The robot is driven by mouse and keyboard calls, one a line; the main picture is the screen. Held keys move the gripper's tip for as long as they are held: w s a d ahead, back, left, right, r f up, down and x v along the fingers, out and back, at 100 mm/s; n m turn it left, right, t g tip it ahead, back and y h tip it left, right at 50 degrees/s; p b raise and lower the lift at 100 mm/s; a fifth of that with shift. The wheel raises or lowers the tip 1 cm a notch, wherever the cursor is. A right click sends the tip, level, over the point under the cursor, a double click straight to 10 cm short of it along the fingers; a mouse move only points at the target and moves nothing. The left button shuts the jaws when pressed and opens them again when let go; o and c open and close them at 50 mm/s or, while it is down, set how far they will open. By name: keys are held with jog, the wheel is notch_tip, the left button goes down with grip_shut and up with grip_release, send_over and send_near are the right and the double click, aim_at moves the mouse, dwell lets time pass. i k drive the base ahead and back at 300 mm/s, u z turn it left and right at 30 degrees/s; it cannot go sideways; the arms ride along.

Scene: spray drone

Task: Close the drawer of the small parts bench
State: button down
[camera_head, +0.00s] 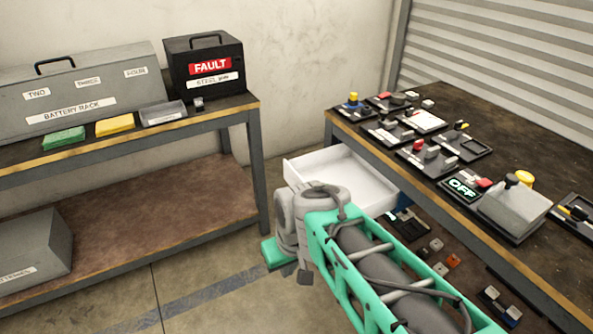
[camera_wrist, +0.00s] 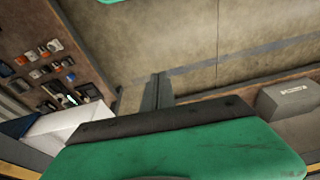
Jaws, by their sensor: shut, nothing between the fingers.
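The bench on the right (camera_head: 470,105) has a white drawer (camera_head: 350,180) standing open, pulled out to the left from under its top. The part of the drawer's inside that shows is empty. My arm hides the drawer's near corner. My gripper (camera_head: 275,253) is beyond the grey wrist, low and just left of the drawer's front. Its fingertips are mostly hidden in the head view. It is shut and empty. In the wrist view a green gripper part with a dark edge fills the bottom, and the white drawer (camera_wrist: 65,122) shows at left. I cannot tell whether they touch.
Several small trays and parts, with an OFF display (camera_head: 462,186), lie on the bench top. Loose parts lie on its lower shelf (camera_head: 435,225). A second bench (camera_head: 120,140) at left holds a battery rack and a black FAULT box (camera_head: 205,68). Bare floor lies between the benches.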

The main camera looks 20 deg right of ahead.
aim_at(374, 194)
jog(key=z, duration=0.45)
jog(key=i, duration=0.4)
jog(key=u, duration=2.1)
